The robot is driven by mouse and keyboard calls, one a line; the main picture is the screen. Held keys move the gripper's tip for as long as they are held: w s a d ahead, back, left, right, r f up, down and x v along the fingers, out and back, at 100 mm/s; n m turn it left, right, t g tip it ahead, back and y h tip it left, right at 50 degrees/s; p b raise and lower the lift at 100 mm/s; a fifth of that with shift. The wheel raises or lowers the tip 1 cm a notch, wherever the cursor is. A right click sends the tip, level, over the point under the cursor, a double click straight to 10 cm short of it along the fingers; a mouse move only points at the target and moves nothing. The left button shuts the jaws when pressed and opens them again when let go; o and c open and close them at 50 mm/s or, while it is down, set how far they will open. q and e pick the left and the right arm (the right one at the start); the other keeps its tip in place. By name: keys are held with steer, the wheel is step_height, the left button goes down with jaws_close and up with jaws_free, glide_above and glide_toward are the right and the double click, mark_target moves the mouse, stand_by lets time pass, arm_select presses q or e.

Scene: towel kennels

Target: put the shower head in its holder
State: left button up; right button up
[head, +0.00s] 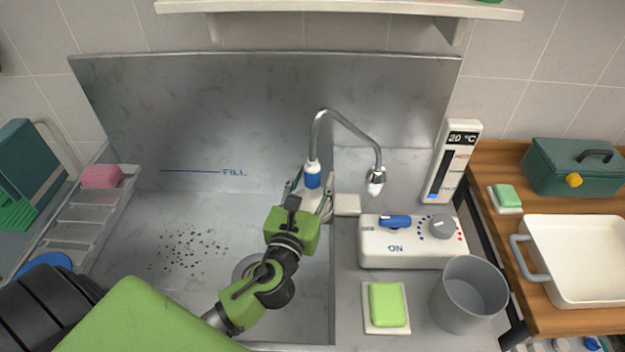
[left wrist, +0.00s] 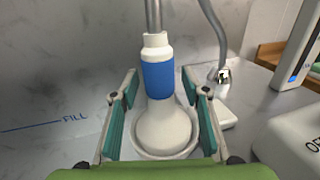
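The shower head (left wrist: 164,130) has a white rounded end and a handle with a blue band. In the head view its blue band (head: 312,180) shows just beyond my left gripper (head: 310,196), at the sink's right edge. In the left wrist view my left gripper (left wrist: 160,100) is open. Its fingers stand on either side of the shower head, with gaps showing beside the blue band. A white rim surrounds the rounded end; I cannot tell whether it is the holder. A white block (head: 347,204) sits just right of it. My right gripper is not in view.
A grey hose (head: 347,121) arches from the handle to a chrome fitting (head: 377,182). Right of the sink (head: 165,220) stand a control box (head: 412,249), a grey cup (head: 469,295) and a green soap on a dish (head: 388,305). A white tray (head: 582,250) is farther right.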

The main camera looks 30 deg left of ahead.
arm_select(q)
steer(key=shift+s+d+f, duration=0.1)
steer(key=shift+s+f, duration=0.1)
steer(key=shift+s, duration=0.2)
steer(key=v, duration=1.1)
steer(key=shift+r, duration=0.15)
steer(key=shift+s, duration=0.1)
